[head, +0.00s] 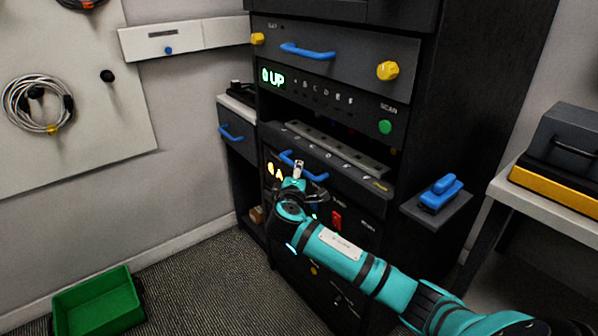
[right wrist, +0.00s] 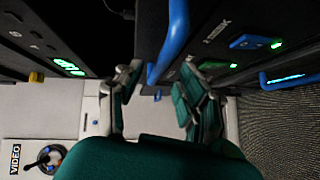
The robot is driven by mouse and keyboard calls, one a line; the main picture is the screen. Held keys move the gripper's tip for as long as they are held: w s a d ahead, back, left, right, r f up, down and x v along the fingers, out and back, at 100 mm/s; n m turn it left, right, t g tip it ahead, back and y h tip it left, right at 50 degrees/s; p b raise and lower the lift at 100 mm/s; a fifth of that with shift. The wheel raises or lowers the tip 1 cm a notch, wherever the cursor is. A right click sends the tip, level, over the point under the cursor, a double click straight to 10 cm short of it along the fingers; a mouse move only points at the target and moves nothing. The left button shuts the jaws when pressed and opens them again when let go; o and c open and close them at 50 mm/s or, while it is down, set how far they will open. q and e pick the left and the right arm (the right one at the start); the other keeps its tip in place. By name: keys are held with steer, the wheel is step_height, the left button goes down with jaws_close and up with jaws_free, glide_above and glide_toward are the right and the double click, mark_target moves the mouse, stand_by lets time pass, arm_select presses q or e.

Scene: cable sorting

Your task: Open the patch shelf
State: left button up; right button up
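The patch shelf (head: 350,172) is a dark front with small letters in the middle of the black rack, below a grey strip with holes. A blue bar handle (head: 315,177) is on its front. My right gripper (head: 306,184) is at this handle, partly covering it in the head view. In the right wrist view the blue handle (right wrist: 175,42) reaches down between the two spread fingers of the right gripper (right wrist: 160,78), with gaps visible beside it. I cannot tell whether a finger touches it. My left gripper is not in view.
Above is a drawer (head: 345,55) with a blue handle and yellow knobs. A green button (head: 385,127) is at its lower right. A small side ledge (head: 437,208) holds a blue object. A green bin (head: 97,303) stands on the floor at the left; open carpet lies between.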

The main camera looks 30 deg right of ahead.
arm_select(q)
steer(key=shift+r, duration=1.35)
arm_select(e)
steer(key=shift+x, duration=2.25)
steer(key=shift+c, duration=0.2)
jaws_close()
